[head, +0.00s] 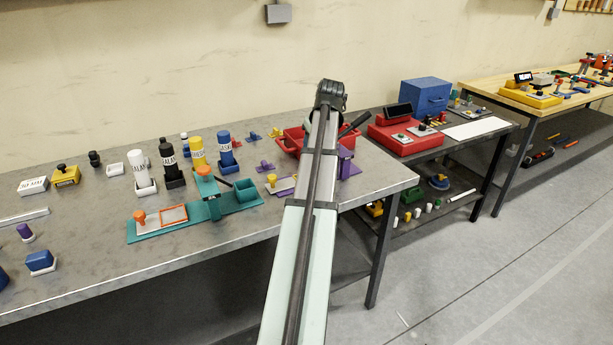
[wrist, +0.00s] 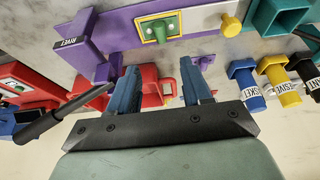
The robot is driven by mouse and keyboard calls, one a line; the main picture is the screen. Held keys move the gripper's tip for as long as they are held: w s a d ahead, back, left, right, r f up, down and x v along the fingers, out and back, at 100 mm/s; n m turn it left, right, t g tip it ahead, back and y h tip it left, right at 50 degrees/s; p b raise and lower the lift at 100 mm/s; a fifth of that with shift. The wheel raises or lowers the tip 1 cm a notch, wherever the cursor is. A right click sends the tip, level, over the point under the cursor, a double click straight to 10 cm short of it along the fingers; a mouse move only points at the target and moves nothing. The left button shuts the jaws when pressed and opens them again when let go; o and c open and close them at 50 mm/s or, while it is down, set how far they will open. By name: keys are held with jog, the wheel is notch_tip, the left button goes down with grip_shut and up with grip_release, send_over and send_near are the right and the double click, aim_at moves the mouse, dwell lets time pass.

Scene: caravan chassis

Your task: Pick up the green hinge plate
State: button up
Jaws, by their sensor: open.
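What looks like the green hinge plate (wrist: 159,27) lies in a yellow-bordered nest on a purple fixture (wrist: 112,30) in the wrist view. The fixture has a block labelled RIVET and a yellow knob (wrist: 230,24). My gripper (wrist: 159,72) is open, its two blue fingers apart with nothing held between them. The plate shows beyond the fingertips, near the top of the wrist view, apart from them. In the head view, part of the purple fixture (head: 347,162) shows right of my arm; the arm hides the nest, plate and gripper.
A red bin (head: 289,141) stands behind the fixture. A teal fixture (head: 235,200) and labelled bottles, including a blue one (head: 226,150), stand to its left. A red machine (head: 405,138) sits on the darker bench at right. Bare grey benchtop lies along the front edge.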

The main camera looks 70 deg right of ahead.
jog(key=x, duration=0.7)
jog(key=shift+d+f, duration=0.1)
jog(key=shift+f, duration=0.25)
jog(key=shift+w+x, duration=0.1)
jog(key=shift+x, duration=1.4)
jog(key=shift+w+x, duration=0.15)
jog(key=shift+x, duration=1.35)
jog(key=shift+r, duration=0.15)
jog(key=shift+c, duration=0.4)
grip_shut()
